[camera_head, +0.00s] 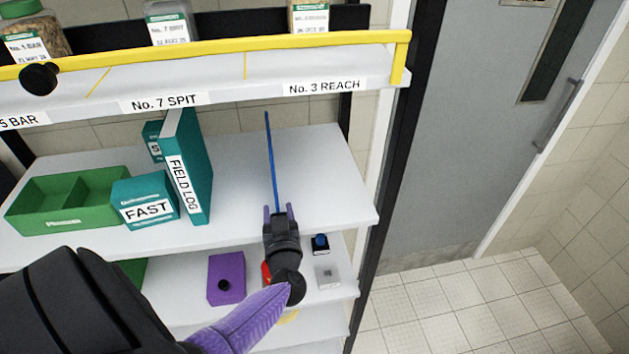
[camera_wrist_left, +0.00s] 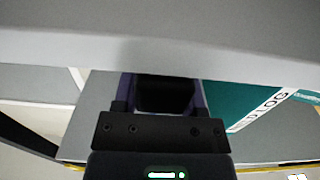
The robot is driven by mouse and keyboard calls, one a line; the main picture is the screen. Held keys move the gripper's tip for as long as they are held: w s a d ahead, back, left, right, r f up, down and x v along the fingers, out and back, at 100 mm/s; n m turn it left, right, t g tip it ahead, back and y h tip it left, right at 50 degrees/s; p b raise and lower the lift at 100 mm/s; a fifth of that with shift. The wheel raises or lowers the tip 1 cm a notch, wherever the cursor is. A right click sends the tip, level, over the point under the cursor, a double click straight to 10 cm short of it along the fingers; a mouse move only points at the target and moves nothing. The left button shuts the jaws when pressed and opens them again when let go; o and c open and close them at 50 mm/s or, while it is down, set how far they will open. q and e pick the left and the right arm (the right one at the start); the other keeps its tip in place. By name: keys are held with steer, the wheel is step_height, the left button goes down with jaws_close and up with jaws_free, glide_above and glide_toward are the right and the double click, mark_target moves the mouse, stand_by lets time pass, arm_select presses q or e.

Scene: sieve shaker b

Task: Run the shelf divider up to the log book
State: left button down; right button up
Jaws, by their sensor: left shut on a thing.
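The shelf divider (camera_head: 272,160) is a thin blue upright panel, seen almost edge-on on the middle shelf in the head view. My left gripper (camera_head: 279,210) is at the shelf's front edge, shut on the divider's near end. The log book (camera_head: 188,170) is a teal upright book labelled FIELD LOG, left of the divider with a clear gap between them. In the left wrist view, the log book (camera_wrist_left: 255,105) shows right of my gripper's fingers (camera_wrist_left: 162,95); I cannot make out the divider there. My right gripper is not in view.
A teal FAST box (camera_head: 145,202) and a green divided tray (camera_head: 68,200) stand left of the log book. The yellow-railed shelf (camera_head: 200,85) with labelled jars is above. A purple box (camera_head: 227,278) is on the shelf below. Bare shelf lies on both sides of the divider.

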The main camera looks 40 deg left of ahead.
mark_target(239, 229)
arm_select(q)
steer(key=s+a, duration=0.2)
steer(key=s+a+p, duration=0.1)
steer(key=s, duration=0.1)
steer(key=s+a, duration=0.2)
steer(key=shift+s+a+p, duration=0.3)
steer(key=shift+s+p, duration=0.1)
steer(key=shift+f, duration=0.1)
steer(key=shift+c, duration=0.8)
jaws_free()
steer(key=v, duration=1)
steer(key=shift+a, duration=0.1)
